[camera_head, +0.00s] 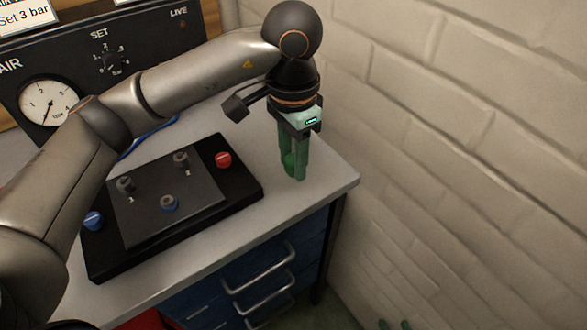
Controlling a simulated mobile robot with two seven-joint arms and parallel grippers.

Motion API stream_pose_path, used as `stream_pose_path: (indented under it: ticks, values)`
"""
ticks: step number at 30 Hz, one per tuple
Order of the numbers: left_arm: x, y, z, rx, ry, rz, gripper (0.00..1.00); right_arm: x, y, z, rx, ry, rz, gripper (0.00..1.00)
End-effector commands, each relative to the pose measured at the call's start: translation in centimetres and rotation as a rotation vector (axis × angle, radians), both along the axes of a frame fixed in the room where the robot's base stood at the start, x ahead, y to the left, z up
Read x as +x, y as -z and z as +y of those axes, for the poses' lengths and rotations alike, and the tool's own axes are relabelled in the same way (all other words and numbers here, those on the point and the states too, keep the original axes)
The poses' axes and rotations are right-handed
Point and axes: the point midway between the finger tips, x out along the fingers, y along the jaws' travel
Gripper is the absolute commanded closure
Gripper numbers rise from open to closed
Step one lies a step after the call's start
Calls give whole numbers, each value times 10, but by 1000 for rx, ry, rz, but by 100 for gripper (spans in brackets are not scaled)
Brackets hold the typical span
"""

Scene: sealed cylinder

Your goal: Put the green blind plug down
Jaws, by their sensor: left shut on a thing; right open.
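My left gripper (294,172) points down over the right end of the grey bench top, to the right of the black block. It is shut on the green blind plug (287,160), which shows as a green lump at the fingers. The fingers are green too, so the plug's outline is hard to make out. I cannot tell whether the plug touches the bench top. Two green fingertips of my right gripper (394,325) show at the bottom edge, apart and empty, low beside the wall. The rest of it is out of view.
The black block (245,184) carries a red plug (223,159), a blue plug (92,220) and a dark plate with fittings. The gauge panel (60,75) stands behind. A brick wall (470,130) bounds the right. Bare bench top (335,180) lies right of the gripper.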

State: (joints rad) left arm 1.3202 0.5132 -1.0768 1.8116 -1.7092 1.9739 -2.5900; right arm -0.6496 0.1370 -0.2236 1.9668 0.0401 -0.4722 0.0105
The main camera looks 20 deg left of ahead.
Motion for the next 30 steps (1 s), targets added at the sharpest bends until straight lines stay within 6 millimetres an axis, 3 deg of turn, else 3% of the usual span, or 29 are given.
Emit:
stream_pose_path:
  ticks: [7, 23, 30]
  values:
    - [2, 32, 0, 1, 0, 3, 100, 2, -6, -1, 0, 3, -10, 50]
    - [3, 43, 0, 1, -1, 0, 100, -3, 12, -1, -3, -1, 16, 50]
    - [3, 47, 0, 1, -2, 1, 100, 1, 8, 8, 11, -13, 4, 50]
